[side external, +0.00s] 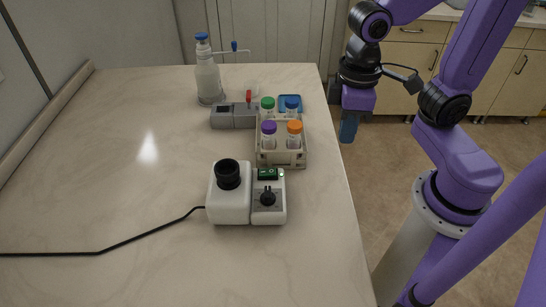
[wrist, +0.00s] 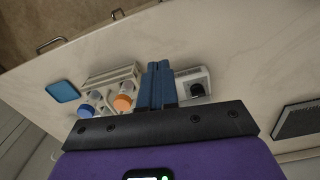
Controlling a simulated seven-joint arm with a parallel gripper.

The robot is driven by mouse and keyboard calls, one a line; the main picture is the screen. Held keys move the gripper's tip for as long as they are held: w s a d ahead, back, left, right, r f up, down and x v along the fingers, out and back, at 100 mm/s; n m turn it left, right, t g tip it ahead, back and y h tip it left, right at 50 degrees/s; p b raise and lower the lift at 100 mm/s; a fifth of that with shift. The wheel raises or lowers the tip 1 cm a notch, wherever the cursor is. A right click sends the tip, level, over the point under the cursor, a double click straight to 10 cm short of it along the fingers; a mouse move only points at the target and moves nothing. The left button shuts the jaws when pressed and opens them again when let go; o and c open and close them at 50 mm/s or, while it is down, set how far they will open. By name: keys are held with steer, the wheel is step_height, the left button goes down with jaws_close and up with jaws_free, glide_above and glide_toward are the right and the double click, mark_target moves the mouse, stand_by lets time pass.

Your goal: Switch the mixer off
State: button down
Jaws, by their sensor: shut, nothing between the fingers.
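The mixer (side external: 229,207) is a white box near the front middle of the table. It has a round black cup head (side external: 228,174) on its left part. On its right part are a green rocker switch (side external: 267,174) and a black knob (side external: 267,198). My gripper (side external: 348,130) is shut and empty, beyond the table's right edge, above and to the right of the mixer and apart from it. In the wrist view my blue fingers (wrist: 160,66) are together and hide part of the mixer (wrist: 204,74). I cannot tell the switch's position.
A rack (side external: 281,160) with several capped tubes stands just behind the mixer. Behind it are a grey device (side external: 234,117), a blue square item (side external: 289,101) and a blue-capped bottle (side external: 208,80). A black cable (side external: 150,231) runs left from the mixer. The table's left is clear.

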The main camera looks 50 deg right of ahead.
mark_target(272, 170)
steer(key=w+a+r+m+g+h, duration=0.1)
steer(key=w+a+r+m, duration=0.2)
steer(key=w+a+m, duration=0.95)
steer(key=d+f+m, duration=0.1)
steer(key=f, duration=0.3)
steer(key=d+f+m, duration=0.1)
steer(key=f, duration=0.4)
steer(key=d+f+m, duration=0.2)
steer(key=f, duration=0.2)
steer(key=shift+s+f, duration=0.25)
steer(key=shift+f, duration=0.1)
steer(key=shift+f, duration=0.1)
